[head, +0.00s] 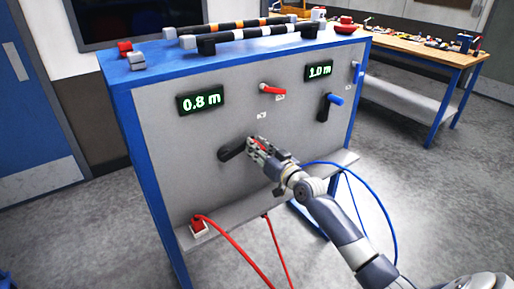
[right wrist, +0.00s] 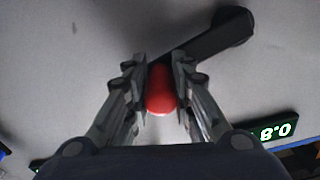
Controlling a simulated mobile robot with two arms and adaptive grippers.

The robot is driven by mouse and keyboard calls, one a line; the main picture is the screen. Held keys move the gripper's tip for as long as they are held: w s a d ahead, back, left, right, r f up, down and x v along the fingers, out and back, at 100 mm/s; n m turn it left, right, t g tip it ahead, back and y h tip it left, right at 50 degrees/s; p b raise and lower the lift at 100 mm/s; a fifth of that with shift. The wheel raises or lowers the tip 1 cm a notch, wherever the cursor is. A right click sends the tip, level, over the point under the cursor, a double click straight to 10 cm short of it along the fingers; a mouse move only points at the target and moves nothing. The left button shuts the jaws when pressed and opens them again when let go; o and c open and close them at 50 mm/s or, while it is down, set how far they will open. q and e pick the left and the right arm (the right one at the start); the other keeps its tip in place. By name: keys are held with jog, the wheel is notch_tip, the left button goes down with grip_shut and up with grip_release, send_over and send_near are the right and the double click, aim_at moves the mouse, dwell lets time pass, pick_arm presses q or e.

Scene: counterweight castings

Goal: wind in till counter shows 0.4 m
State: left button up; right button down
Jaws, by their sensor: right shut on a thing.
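The left counter (head: 201,101) on the grey panel reads 0.8 m in green digits; it also shows, turned over, in the right wrist view (right wrist: 272,133). Below it is a black crank arm (head: 231,151) with a red knob (right wrist: 160,92). My right gripper (head: 257,146) is shut on the red knob, with a finger on either side of it in the right wrist view. The crank arm points right from its hub in the head view. A right counter (head: 319,71) reads 1.0 m, above a second black crank with a blue knob (head: 335,100). My left gripper is not in view.
A red lever (head: 272,89) sticks out of the panel between the counters. A red cable (head: 235,242) and a blue cable (head: 374,200) hang below it. Bars with black grips (head: 262,35) lie on the stand's top. A workbench (head: 440,52) stands behind right.

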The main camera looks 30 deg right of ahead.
jog(key=a+f+m+b, duration=0.45)
jog(key=f+m, duration=0.55)
jog(key=m, duration=0.4)
jog(key=s+a+m+p, duration=0.1)
jog(key=a+m+p, duration=0.4)
jog(key=a+m, duration=0.5)
jog(key=shift+a+m, duration=0.15)
jog(key=shift+m, duration=1.95)
jog(key=shift+s, duration=0.1)
jog(key=c, duration=1.4)
grip_release()
jog(key=shift+r, duration=0.1)
jog(key=shift+o, duration=0.2)
